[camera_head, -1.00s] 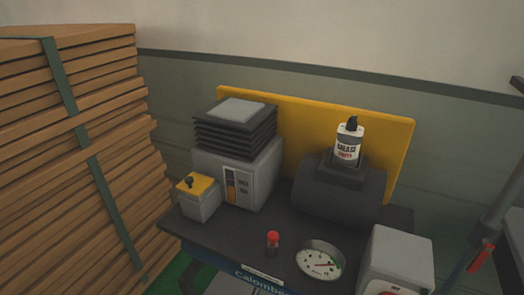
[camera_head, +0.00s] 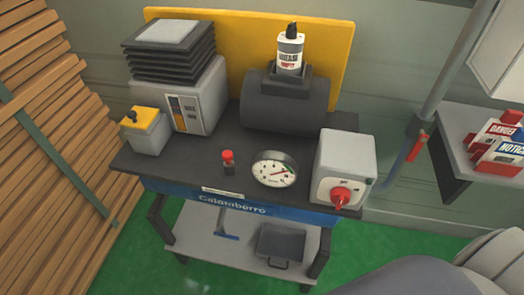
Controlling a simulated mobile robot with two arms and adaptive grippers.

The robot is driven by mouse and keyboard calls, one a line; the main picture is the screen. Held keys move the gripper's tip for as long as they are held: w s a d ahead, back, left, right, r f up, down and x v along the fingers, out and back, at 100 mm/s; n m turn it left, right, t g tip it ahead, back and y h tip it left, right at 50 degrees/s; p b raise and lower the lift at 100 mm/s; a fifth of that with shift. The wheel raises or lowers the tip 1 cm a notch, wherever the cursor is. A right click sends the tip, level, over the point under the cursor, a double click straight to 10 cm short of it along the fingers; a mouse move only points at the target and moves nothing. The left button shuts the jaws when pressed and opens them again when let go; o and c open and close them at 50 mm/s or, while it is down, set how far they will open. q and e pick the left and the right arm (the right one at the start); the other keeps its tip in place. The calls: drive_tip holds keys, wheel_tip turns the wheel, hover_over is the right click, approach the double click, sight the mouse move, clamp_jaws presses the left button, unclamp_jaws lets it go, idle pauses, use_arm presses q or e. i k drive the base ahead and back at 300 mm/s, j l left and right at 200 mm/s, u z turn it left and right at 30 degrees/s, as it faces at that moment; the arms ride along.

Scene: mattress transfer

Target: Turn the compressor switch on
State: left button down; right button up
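The compressor (camera_head: 286,102) sits on a dark-topped cart (camera_head: 195,166) labelled "Calamberro". A grey box with a red rotary knob (camera_head: 340,196) stands at the cart's right end; its knob faces the front. A small grey box with a yellow top and a black toggle (camera_head: 131,116) stands at the left end. A round pressure gauge (camera_head: 274,169) and a small red-capped part (camera_head: 228,158) lie between them near the front edge. I cannot tell from labels which control is the compressor switch. Neither gripper shows in the head view.
A stack of wooden boards (camera_head: 40,140) stands at the left. A grey pipe with a red handle (camera_head: 417,146) rises right of the cart. A side shelf (camera_head: 462,150) holds red and white boxes (camera_head: 495,140). A dark grey rounded shape covers the bottom right. Green floor shows around the cart.

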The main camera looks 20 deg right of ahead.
sight(340, 195)
drive_tip(key=l+z, duration=0.1)
drive_tip(key=z, duration=0.3)
drive_tip(key=l+z, duration=0.1)
drive_tip(key=z, duration=0.25)
drive_tip(key=l+z, duration=0.1)
drive_tip(key=z, duration=0.3)
